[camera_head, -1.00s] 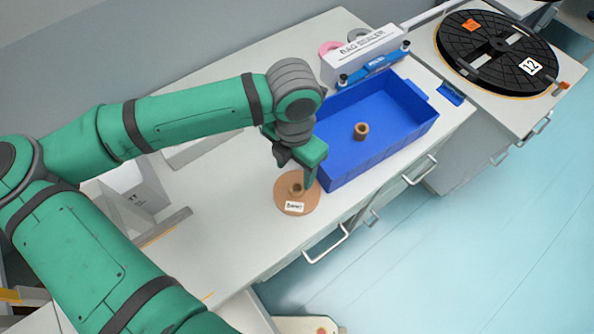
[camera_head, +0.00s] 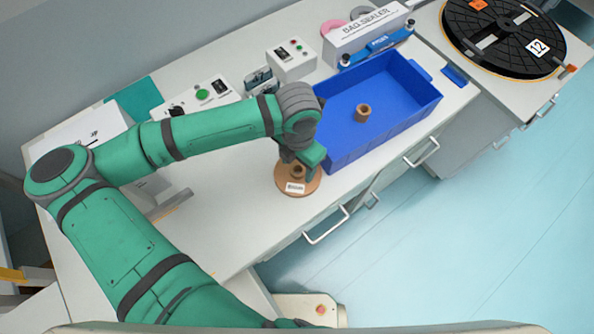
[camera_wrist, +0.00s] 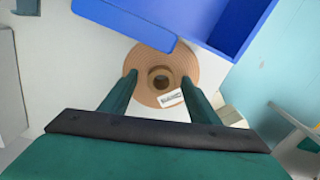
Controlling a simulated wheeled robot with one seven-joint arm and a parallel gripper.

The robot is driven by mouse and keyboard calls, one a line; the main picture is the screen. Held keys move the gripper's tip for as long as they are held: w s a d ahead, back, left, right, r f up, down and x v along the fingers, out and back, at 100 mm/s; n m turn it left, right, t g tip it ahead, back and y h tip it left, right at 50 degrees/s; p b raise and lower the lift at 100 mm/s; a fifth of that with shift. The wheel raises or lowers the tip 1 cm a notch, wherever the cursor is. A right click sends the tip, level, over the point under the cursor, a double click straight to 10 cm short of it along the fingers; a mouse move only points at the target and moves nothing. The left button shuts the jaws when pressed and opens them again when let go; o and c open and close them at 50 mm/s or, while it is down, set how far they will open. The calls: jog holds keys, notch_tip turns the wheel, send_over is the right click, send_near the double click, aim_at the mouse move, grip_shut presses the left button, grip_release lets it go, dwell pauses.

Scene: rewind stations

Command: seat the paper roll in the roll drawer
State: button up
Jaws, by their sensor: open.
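A tan round disc with a raised hollow hub and a white label (camera_head: 290,187), seemingly the paper roll, lies flat on the counter left of the blue bin. It also shows in the wrist view (camera_wrist: 182,66). My gripper (camera_head: 304,168) is just above it, pointing down. In the wrist view my gripper (camera_wrist: 160,77) is open, with one finger on each side of the hub and nothing held. I cannot tell whether the fingers touch the disc. Drawer fronts with bar handles (camera_head: 326,226) face the floor and look shut; I cannot tell which is the roll drawer.
The blue bin (camera_head: 424,110) with a small brown tube (camera_head: 363,113) stands close right of my gripper. Behind are a bag sealer (camera_head: 370,30) and control boxes (camera_head: 292,60). A black reel (camera_head: 500,40) lies far right. Counter left of the disc is clear.

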jog(key=shift+s+d, duration=0.1)
jog(key=shift+s, duration=0.05)
jog(key=c, duration=1.4)
